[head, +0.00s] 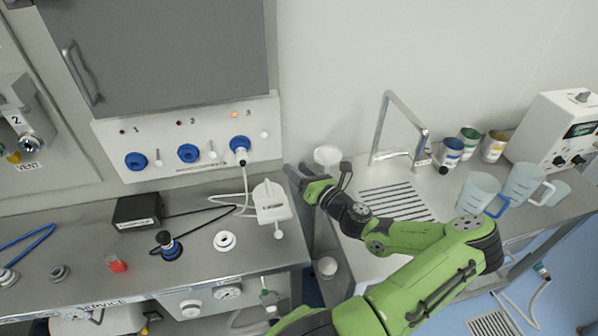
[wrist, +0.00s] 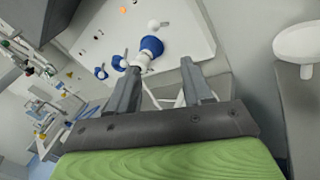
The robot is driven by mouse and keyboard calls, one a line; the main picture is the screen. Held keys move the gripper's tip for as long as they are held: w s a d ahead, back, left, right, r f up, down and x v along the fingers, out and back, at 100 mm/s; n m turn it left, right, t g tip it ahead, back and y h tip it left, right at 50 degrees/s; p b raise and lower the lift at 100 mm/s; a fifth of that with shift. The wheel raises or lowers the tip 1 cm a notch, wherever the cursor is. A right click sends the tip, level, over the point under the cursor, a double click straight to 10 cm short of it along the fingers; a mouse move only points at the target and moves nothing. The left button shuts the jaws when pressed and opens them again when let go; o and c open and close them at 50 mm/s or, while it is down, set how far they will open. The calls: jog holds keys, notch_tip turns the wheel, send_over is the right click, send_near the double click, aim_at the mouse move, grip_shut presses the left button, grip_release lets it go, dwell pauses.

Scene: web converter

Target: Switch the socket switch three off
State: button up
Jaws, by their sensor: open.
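The socket panel (head: 190,136) on the wall has three blue sockets, each with a small switch to its right. Switch three (head: 264,134) is a white knob beside the third socket (head: 240,143), which holds a white plug with a cable. The orange lamp (head: 235,115) at number 3 is lit; lamps 1 and 2 look dark. My gripper (head: 296,174) is right of and below the panel, apart from it. In the wrist view its open, empty fingers (wrist: 158,78) point toward the panel, with switch three (wrist: 153,24) beyond them.
A grey cabinet (head: 160,50) hangs above the panel. A white device (head: 272,202) and a black box (head: 137,211) stand on the bench below. Right of my gripper are a tap (head: 388,125), cans and jugs (head: 478,192). The space before switch three looks clear.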

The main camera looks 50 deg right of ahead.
jog(key=n+y+b, duration=0.6)
jog(key=n+b, duration=0.7)
jog(key=n, duration=0.6)
send_near(265, 135)
jog(key=shift+t, duration=0.3)
jog(key=w, duration=0.3)
jog(key=w+f, duration=0.1)
jog(key=w, duration=0.6)
jog(key=shift+w+a+f, duration=0.25)
jog(key=shift+w, duration=0.05)
jog(key=shift+c, duration=0.6)
